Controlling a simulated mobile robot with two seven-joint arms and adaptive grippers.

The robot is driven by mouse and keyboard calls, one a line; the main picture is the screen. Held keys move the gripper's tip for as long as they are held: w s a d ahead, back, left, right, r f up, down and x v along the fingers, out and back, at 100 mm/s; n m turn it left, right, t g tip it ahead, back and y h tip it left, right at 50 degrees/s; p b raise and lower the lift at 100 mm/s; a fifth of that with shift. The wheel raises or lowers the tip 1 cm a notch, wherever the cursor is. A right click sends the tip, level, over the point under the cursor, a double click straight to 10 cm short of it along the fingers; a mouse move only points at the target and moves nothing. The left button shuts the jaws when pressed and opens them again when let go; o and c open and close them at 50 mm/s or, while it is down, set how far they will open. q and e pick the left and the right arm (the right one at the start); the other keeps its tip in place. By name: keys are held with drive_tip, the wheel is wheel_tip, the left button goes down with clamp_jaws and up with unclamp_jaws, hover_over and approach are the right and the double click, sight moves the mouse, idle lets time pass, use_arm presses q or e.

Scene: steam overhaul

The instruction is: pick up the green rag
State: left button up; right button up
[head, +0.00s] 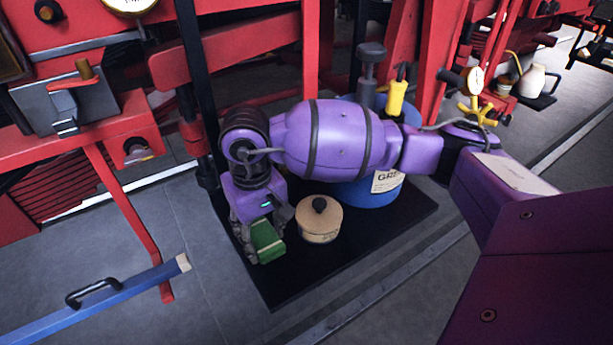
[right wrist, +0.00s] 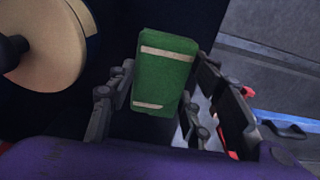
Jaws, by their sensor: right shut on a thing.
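The green rag (head: 267,240) is a small folded block with pale stripes. It is at the left part of a black mat (head: 330,268) on the floor. My right gripper (head: 262,246) reaches down over it and is shut on it. In the right wrist view the green rag (right wrist: 165,75) sits between the two fingers of my right gripper (right wrist: 160,100). I cannot tell whether the rag still touches the mat. My left gripper does not show.
A round tan tin (head: 319,222) with a black knob stands just right of the rag. A blue drum (head: 372,192) stands behind it, partly hidden by my arm. Red machinery (head: 230,45) rises behind. A blue bar (head: 110,300) with a black handle is at the lower left.

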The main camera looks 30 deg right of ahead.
drive_tip(key=shift+w+r, duration=0.15)
drive_tip(key=shift+r, duration=0.45)
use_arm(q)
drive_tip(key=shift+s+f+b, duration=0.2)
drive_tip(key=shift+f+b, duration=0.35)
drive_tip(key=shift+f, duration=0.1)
use_arm(e)
drive_tip(key=s+a+r, duration=0.2)
drive_tip(key=s+r, duration=0.9)
drive_tip(key=s, duration=0.3)
drive_tip(key=shift+r, duration=0.25)
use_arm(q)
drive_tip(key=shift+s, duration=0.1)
